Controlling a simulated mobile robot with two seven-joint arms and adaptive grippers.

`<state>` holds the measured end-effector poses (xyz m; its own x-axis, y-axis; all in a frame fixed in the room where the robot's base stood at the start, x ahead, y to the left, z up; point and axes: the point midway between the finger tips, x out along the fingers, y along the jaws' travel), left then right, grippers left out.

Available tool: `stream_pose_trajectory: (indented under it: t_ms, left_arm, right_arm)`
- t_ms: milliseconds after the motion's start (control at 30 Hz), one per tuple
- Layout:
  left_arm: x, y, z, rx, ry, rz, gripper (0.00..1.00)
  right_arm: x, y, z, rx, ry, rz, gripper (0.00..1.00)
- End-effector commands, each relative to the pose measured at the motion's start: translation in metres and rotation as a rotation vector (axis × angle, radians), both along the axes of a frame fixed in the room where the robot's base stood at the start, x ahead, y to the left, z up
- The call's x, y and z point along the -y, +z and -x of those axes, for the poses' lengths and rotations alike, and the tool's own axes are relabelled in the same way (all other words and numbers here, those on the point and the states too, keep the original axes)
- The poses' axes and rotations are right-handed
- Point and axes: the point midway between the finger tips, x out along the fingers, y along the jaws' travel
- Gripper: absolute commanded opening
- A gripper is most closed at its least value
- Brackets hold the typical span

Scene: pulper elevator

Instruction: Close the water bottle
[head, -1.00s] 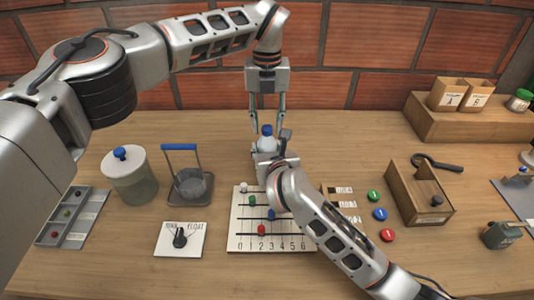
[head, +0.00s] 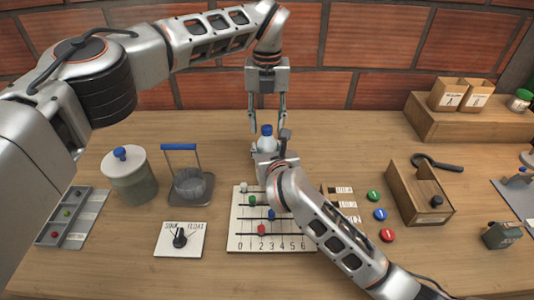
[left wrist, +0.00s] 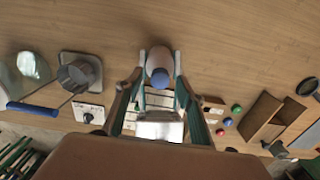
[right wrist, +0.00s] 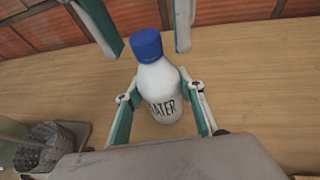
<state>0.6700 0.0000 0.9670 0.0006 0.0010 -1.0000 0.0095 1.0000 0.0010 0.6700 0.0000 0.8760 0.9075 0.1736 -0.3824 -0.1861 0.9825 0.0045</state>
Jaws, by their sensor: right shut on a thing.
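The white water bottle (right wrist: 160,88), lettered "WATER" in part, stands upright on the table behind the abacus-like board. A blue cap (right wrist: 147,44) sits on its neck; how tightly it is screwed on cannot be told. My right gripper (right wrist: 160,112) is shut on the bottle's body, one finger on each side. My left gripper (head: 268,124) points straight down above the bottle, open, with its fingers apart on both sides of the cap and not touching it. The left wrist view looks down on the cap (left wrist: 160,78) between the fingers.
A number board with sliding beads (head: 240,221) lies in front of the bottle. To the left are a lidded jar (head: 133,184), a blue-handled basket (head: 190,185) and a dial plate (head: 168,247). A wooden box (head: 405,190) stands right. The table behind the bottle is clear.

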Motion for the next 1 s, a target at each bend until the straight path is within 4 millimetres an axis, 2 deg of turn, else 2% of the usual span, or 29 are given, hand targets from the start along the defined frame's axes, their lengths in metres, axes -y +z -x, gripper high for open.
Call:
stream_pose_trajectory:
  t_ms: [167,400,600,967,1000]
  left_arm:
    - [0.000,0.010,-0.001,0.002,0.001,-0.001,0.39]
    - [0.000,0.048,-0.001,0.004,0.001,0.000,0.39]
    - [0.000,0.070,0.000,0.001,0.000,-0.001,0.39]
    - [0.000,0.075,0.000,0.000,0.000,0.000,0.39]
    - [0.000,0.075,0.000,0.000,0.000,0.000,0.39]
  right_arm:
    - [0.000,-0.001,0.000,-0.002,0.000,-0.001,0.00]
    - [0.000,-0.001,0.000,-0.003,0.000,0.000,0.00]
    - [0.000,-0.001,0.000,-0.002,0.000,0.000,0.00]
    - [0.000,-0.001,0.000,-0.002,0.000,-0.001,0.00]
    - [0.000,-0.001,0.000,-0.002,0.000,-0.001,0.46]
